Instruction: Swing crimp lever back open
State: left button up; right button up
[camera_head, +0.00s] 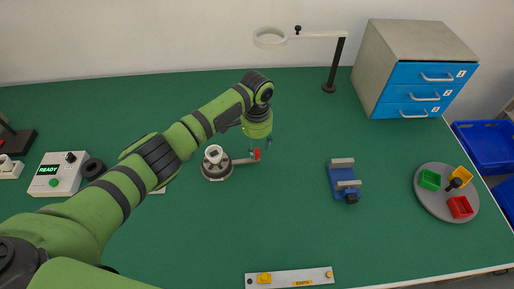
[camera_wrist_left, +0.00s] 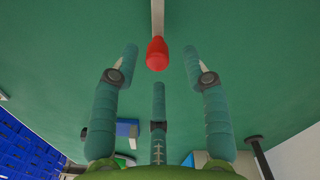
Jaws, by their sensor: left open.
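The crimp lever is a grey bar with a red knob (camera_head: 257,154) at its end, pointing right from a round grey base (camera_head: 217,170) with a white top piece. In the left wrist view the red knob (camera_wrist_left: 157,54) lies between the spread fingers, with the bar running up out of frame. My left gripper (camera_head: 258,148) is over the knob, pointing down. Its fingers (camera_wrist_left: 158,70) are open around the knob, and I see no clear contact. My right gripper is not in view.
A blue vise (camera_head: 344,181) stands to the right, and a round tray (camera_head: 431,206) with coloured bins is farther right. A READY box (camera_head: 52,181) sits at left. A magnifier lamp (camera_head: 329,85) and a drawer cabinet (camera_head: 393,60) stand behind. The front middle is clear down to a strip (camera_head: 306,278).

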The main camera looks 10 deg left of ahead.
pick_arm(q)
notch_tip(320, 180, up, 10)
jog(key=shift+f, duration=0.15)
jog(key=shift+f, duration=0.1)
dwell(0.5)
